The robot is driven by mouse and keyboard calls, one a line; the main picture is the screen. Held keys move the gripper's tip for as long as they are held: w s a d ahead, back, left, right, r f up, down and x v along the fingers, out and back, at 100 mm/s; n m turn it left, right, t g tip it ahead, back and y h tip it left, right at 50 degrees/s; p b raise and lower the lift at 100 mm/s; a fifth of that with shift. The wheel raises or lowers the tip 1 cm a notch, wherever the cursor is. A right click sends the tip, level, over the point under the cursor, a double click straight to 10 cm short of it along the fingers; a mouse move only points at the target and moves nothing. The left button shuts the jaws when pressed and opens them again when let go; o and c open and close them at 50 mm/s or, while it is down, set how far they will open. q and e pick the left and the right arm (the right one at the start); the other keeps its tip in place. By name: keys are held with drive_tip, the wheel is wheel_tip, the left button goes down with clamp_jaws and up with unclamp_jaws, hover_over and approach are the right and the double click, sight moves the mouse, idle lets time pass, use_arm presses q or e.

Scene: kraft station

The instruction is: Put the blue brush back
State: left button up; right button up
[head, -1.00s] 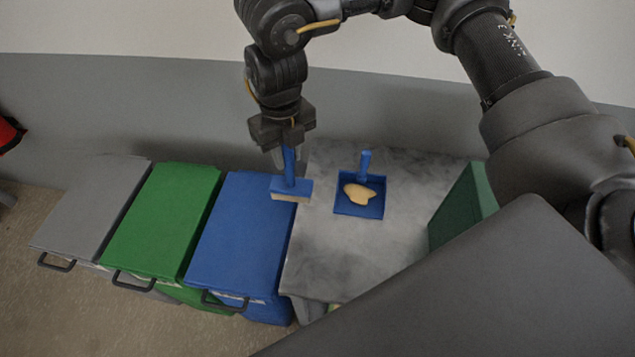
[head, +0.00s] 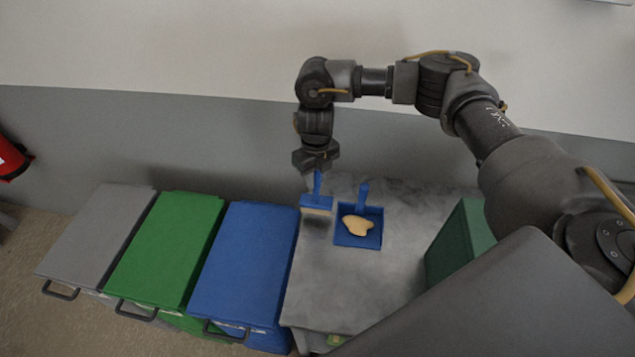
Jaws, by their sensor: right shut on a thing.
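The blue brush (head: 316,203), with pale bristles along its lower edge, hangs upright from my right gripper (head: 316,172). The gripper is shut on the top of its handle. The brush is over the back left part of the grey worktop (head: 338,289), just left of a blue dustpan (head: 374,240). I cannot tell whether the bristles touch the top. The dustpan lies on the worktop, its handle pointing back, with a tan, irregular piece (head: 357,225) in it. My left gripper is not in view.
Three lidded bins stand left of the worktop: blue (head: 243,262), green (head: 167,252) and grey (head: 96,237). A green box-like thing (head: 458,245) stands at the worktop's right. The wall (head: 170,140) is close behind. The worktop's front is clear.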

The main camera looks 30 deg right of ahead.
sight(317, 185)
drive_tip(key=shift+d+f, duration=0.15)
wheel_tip(317, 185, down, 3)
drive_tip(key=shift+w+r+p, duration=0.1)
drive_tip(key=shift+p, duration=0.4)
drive_tip(key=shift+w+d+f, duration=0.1)
drive_tip(key=shift+f, duration=0.15)
drive_tip(key=shift+f, duration=0.15)
drive_tip(key=o, duration=1)
